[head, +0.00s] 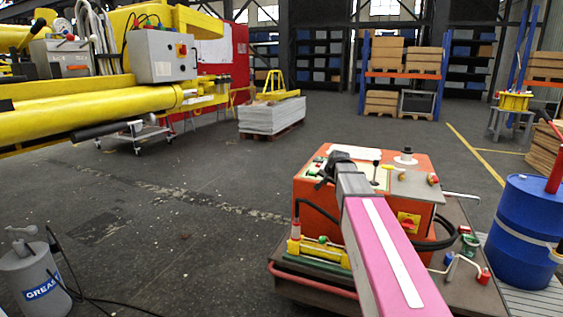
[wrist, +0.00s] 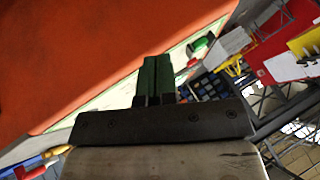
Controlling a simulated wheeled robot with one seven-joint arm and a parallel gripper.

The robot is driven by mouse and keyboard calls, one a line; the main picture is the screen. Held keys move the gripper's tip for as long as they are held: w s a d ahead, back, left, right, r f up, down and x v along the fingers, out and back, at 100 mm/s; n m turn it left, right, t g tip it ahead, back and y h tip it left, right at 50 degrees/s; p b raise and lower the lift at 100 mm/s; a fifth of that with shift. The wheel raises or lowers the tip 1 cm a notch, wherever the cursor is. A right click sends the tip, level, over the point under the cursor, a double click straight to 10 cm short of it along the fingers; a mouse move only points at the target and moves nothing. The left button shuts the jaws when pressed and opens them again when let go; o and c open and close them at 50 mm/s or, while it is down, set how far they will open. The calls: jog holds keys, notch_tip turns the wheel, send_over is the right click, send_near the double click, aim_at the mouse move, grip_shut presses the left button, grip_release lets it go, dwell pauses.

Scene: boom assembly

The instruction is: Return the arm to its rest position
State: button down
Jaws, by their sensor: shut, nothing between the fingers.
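My gripper shows in the wrist view (wrist: 157,64) with its two dark green fingers together and nothing between them. In the head view my arm reaches forward from the bottom right, over the orange control unit (head: 308,222). The dark end of the arm is at the unit's top left edge, and the fingertips are hard to make out there. In the wrist view the orange face of the unit (wrist: 70,50) fills the upper left, close to the fingers. I cannot tell whether they touch it.
The control unit stands on a cart (head: 320,291) with a hose and small fittings. A blue drum (head: 522,230) stands at the right, a grease canister (head: 35,280) at the lower left. A yellow boom (head: 90,105) extends at the left. The floor (head: 180,210) between is clear.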

jog(key=s+f+n+g+h, duration=0.1)
jog(key=s+f+g, duration=0.3)
jog(key=s+f, duration=0.8)
jog(key=s+f+n+g+h, duration=0.1)
jog(key=s+f+n+g, duration=0.2)
jog(key=s+f, duration=0.9)
jog(key=s+n, duration=0.1)
jog(key=s, duration=0.6)
jog(key=shift+a+f+n+g, duration=0.15)
jog(key=shift+f+n+g, duration=0.15)
jog(key=shift+f+g, duration=0.1)
